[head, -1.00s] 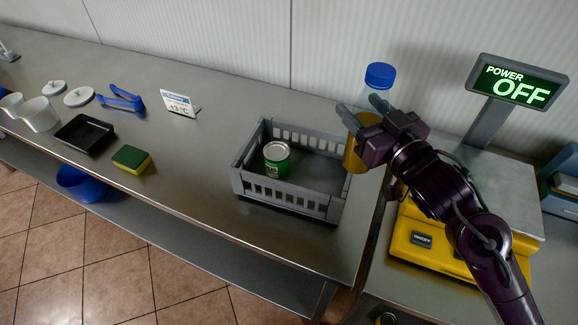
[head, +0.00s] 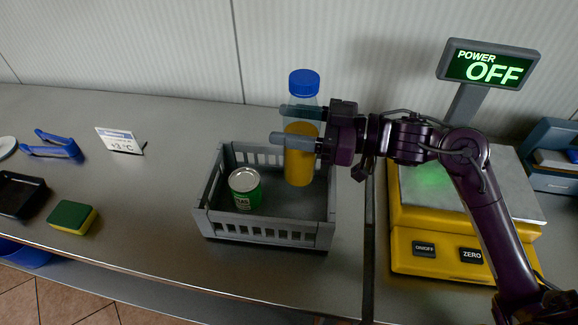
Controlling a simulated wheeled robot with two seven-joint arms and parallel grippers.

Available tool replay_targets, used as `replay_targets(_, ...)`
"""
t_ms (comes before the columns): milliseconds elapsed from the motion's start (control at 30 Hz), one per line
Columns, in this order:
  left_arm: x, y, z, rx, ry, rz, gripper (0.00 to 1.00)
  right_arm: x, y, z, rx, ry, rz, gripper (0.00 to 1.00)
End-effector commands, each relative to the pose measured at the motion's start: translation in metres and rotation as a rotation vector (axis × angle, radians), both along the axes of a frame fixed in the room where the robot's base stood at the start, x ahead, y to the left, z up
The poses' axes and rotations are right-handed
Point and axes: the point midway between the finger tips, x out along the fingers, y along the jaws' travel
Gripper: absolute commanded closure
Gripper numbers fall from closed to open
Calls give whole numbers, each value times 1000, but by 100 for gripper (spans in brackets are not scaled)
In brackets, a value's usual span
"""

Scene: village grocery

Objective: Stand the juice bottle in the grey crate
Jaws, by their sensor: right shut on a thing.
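The juice bottle (head: 299,163) has a blue cap, a clear upper part and orange juice. My right gripper (head: 297,126) is shut on it around its upper middle and holds it upright. The bottle shows over the right part of the grey crate (head: 268,233), in front of its back wall. I cannot tell whether its base touches the crate floor. The crate stands on the steel counter with slatted walls. A green can (head: 245,190) stands in its left part. My left gripper is not in view.
A yellow scale (head: 440,238) with a lit display (head: 488,66) stands right of the crate. A sponge (head: 73,217), black tray (head: 20,194), blue tongs (head: 53,147) and price sign (head: 119,140) are at left. Counter between sponge and crate is clear.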

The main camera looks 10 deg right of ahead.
Motion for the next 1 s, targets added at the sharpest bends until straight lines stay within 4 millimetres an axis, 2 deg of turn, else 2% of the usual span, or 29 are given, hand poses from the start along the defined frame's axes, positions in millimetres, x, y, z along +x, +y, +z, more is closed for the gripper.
replay_targets(100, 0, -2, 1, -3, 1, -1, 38, 0, 0, -29, 4, 5, -1, 79)
replay_targets(200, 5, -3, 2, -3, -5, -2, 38, 0, 0, -46, 4, 2, -2, 79)
replay_targets(400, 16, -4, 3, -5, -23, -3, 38, 0, 0, -63, 2, -2, -1, 79)
replay_targets(600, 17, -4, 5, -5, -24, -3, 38, 1, 0, -93, 2, 0, -1, 79)
replay_targets(733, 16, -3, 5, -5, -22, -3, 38, 0, 0, -102, 2, -3, -1, 79)
replay_targets(1000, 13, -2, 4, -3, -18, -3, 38, 0, 0, -103, 2, -4, -1, 79)
